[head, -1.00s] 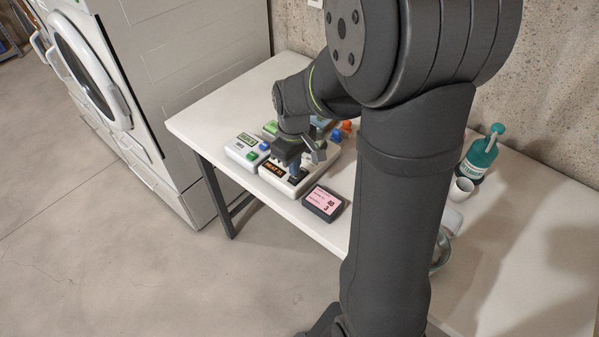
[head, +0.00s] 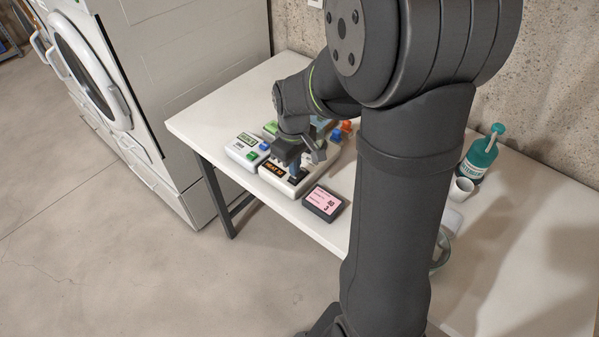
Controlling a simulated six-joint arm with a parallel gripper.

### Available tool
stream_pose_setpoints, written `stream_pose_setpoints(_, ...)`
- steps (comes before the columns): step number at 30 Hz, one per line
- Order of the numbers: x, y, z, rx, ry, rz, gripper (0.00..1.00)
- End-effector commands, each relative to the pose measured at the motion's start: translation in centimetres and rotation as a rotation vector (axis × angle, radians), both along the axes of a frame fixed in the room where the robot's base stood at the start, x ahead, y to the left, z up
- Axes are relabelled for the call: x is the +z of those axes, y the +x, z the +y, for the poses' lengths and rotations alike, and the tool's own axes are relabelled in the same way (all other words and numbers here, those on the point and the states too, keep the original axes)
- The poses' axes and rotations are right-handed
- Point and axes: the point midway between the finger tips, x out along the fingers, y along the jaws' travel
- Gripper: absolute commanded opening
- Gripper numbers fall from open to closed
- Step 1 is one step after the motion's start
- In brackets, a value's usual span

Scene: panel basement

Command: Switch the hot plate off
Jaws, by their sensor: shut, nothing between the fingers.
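A white panel box with a dark label (head: 273,169), its lettering partly hidden and seeming to read "HEAT", lies on the white table (head: 196,117). It looks like the hot plate's control. My gripper (head: 295,175) points down over this box, just right of the label, and is shut with nothing held. A dark blue part shows at its fingertips. I cannot tell whether the fingertips touch it. My arm and gripper hide the rear of the box and any plate there.
A white box with green and blue buttons (head: 246,152) stands close on the left. A dark block with a pink display (head: 324,202) lies in front. Orange and blue pieces (head: 342,131) are behind. A teal pump bottle (head: 481,157) and white cup (head: 461,190) stand at right.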

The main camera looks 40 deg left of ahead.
Motion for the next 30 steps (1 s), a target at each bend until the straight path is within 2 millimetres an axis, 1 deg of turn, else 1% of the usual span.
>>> stream_pose_setpoints(8, -0.1, 0.0, 0.0, 0.0, 0.0, 0.0, 0.0)
stream_pose_setpoints(30, -1.2, 0.0, 0.0, 0.0, 0.0, 0.0, 0.0)
